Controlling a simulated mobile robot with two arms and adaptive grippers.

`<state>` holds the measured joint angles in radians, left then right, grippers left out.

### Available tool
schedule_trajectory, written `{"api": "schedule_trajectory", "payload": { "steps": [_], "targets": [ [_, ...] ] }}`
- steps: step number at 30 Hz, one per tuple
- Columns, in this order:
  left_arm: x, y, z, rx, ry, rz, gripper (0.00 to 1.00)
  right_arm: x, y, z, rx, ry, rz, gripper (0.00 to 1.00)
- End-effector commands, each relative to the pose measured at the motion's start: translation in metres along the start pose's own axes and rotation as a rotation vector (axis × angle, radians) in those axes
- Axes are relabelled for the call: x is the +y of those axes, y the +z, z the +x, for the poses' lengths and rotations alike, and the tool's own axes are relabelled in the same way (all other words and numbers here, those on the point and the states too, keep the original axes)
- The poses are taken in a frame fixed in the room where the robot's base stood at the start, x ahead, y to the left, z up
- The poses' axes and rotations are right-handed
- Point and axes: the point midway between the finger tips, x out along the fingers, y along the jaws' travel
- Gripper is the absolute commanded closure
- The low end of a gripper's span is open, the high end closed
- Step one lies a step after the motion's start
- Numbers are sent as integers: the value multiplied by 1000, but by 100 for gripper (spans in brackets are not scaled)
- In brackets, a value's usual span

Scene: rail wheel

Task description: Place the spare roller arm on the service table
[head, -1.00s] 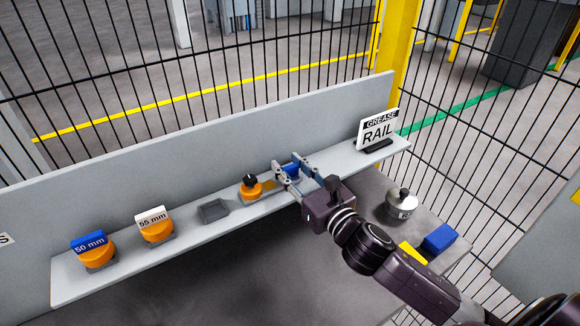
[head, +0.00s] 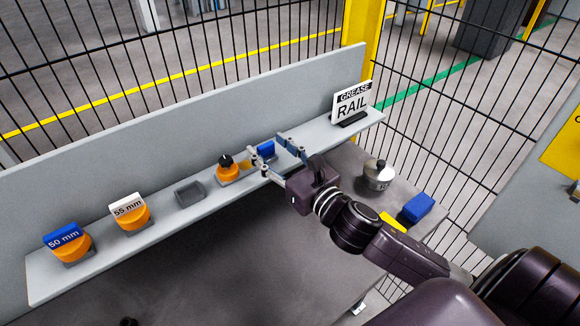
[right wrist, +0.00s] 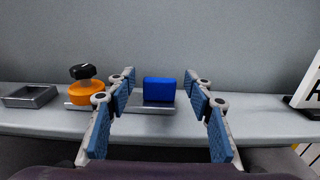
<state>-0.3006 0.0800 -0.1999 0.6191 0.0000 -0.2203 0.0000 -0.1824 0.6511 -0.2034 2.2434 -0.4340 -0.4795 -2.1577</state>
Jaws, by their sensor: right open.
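My right gripper (head: 268,148) is open at the grey shelf (head: 80,262). A blue block (head: 265,149) stands on a grey plate between and just beyond its fingertips. The right wrist view shows the blue block (right wrist: 159,91) centred, with a gap to the finger pads on both sides. Left of it is an orange roller (head: 228,172) with a black knob, and a short orange piece shows between them. I cannot tell which part is the spare roller arm. The grey table top (head: 225,260) lies below the shelf. My left gripper is not in view.
Orange wheels labelled 50 mm (head: 73,250) and 55 mm (head: 132,217) and an empty grey tray (head: 190,193) sit on the shelf.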

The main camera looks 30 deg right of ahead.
Motion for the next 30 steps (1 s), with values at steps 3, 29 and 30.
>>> {"api": "schedule_trajectory", "payload": {
  "steps": [3,29,30],
  "targets": [
    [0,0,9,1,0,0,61,0,-4,-21,3,2,-1,52],
    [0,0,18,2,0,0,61,0,1,-100,-1,0,0,52],
    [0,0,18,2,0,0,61,0,1,-100,-1,0,0,52]
  ]
}}
